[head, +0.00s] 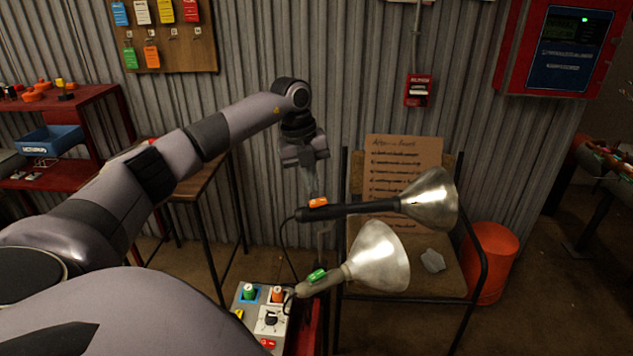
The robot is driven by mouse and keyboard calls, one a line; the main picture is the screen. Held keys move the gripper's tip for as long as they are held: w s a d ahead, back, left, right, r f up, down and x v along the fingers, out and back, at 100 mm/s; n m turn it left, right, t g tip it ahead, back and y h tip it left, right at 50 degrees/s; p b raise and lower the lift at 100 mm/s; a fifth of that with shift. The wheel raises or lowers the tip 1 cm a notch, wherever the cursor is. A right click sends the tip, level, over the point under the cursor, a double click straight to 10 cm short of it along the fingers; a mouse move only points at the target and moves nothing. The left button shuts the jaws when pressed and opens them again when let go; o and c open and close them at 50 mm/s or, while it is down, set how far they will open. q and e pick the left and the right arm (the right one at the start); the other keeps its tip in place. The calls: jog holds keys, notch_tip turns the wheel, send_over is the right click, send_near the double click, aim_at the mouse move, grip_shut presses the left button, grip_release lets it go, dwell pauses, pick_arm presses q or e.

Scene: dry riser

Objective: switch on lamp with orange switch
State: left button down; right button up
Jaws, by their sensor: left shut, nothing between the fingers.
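Two clamp lamps with silver cone shades stand in front of a chair. The upper lamp (430,200) has a black handle carrying an orange switch (318,202). The lower lamp (378,258) has a grey-beige handle carrying a green switch (317,275). My right gripper is not in view.
A control box (262,318) with coloured buttons stands below the lamps. A chair (440,280) with a handwritten cardboard sign (402,165) is behind them. An orange bin (492,262) stands to the right. A corrugated wall (350,60) closes the back.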

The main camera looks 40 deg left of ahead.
pick_arm(q)
notch_tip(320, 180, up, 4)
jog(key=shift+s+f, duration=0.1)
jog(key=shift+s, duration=0.05)
notch_tip(320, 180, up, 6)
send_over(310, 203)
jog(key=s, duration=0.1)
jog(key=shift+s+a+r, duration=0.1)
jog(key=shift+a+r, duration=0.35)
jog(key=shift+r, duration=0.15)
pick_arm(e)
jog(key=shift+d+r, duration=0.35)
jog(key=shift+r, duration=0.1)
pick_arm(q)
jog(key=b, duration=0.4)
jog(key=shift+w+d+r, duration=0.15)
jog(key=shift+w+d, duration=0.1)
jog(key=shift+d, duration=0.1)
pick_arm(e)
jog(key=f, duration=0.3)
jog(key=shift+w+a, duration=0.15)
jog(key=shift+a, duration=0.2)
